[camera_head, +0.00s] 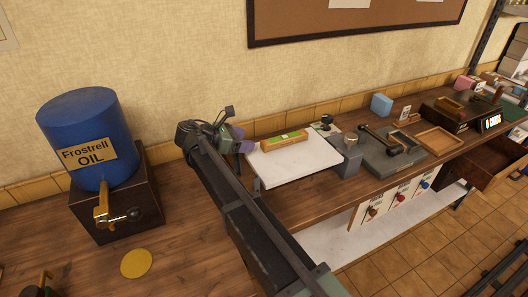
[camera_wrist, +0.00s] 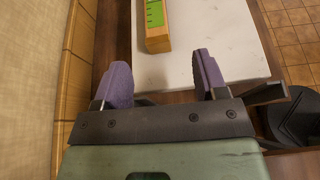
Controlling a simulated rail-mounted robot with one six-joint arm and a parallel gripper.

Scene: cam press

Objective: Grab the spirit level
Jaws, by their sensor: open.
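The spirit level (camera_head: 285,141) is a wooden bar with a green strip on top. It lies on a white slab (camera_head: 295,168) on the workbench, just right of my gripper (camera_head: 242,139) in the head view. In the wrist view the near end of the spirit level (camera_wrist: 157,35) shows ahead of the fingers, with its green strip up; its far end is cut off by the top edge. My gripper (camera_wrist: 163,82) is open, its two purple fingers apart with nothing between them. The spirit level is beyond the fingertips and apart from them.
A blue oil barrel (camera_head: 85,135) with a tap stands at left on a dark box. Right of the slab are a grey block (camera_head: 347,160), a dark press plate (camera_head: 390,155) and a wooden tray (camera_head: 440,139). The wall runs close behind the bench.

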